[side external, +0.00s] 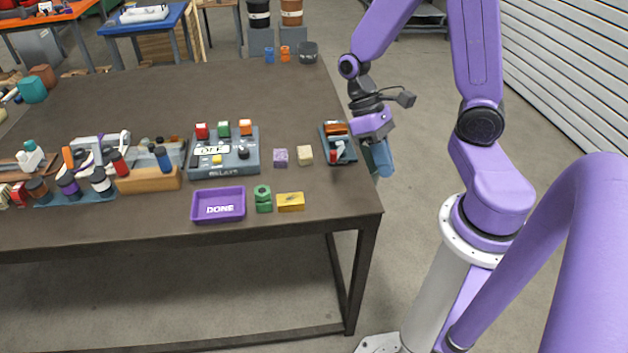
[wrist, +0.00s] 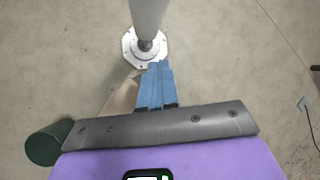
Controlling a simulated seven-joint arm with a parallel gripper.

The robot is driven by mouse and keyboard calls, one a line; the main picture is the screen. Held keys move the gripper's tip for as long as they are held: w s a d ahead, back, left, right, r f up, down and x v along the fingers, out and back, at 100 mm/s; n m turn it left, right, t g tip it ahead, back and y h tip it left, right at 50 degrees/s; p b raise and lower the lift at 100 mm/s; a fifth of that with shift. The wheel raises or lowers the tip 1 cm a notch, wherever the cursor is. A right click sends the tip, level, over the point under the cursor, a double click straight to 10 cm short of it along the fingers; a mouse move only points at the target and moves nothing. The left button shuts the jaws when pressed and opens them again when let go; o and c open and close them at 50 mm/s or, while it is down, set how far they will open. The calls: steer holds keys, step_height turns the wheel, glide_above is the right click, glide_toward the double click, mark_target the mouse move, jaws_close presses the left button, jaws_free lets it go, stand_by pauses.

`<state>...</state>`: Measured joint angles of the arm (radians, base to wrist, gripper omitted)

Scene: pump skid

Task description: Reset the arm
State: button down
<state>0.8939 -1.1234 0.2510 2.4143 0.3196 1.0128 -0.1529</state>
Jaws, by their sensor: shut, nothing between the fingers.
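My gripper (side external: 383,172) hangs just off the right edge of the dark table, pointing down, with its blue fingers together and empty. In the wrist view my gripper (wrist: 160,66) shows its two blue fingers side by side with nothing between them. My arm is bent and stands to the right of the table in the side external view.
The dark table (side external: 330,207) holds a relay box (side external: 240,172), a purple DONE tray (side external: 218,218), a small blue tray (side external: 349,156) near my gripper, green nuts (side external: 263,205), a yellow block (side external: 290,202) and two small cubes.

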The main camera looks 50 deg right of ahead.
steer(key=s+a+r+n+t+h, duration=0.1)
steer(key=s+a+r+n+t, duration=0.4)
steer(key=n, duration=0.6)
steer(key=shift+s+a+r+t, duration=0.25)
steer(key=shift+a+r+t, duration=0.55)
steer(key=shift+a+r, duration=0.25)
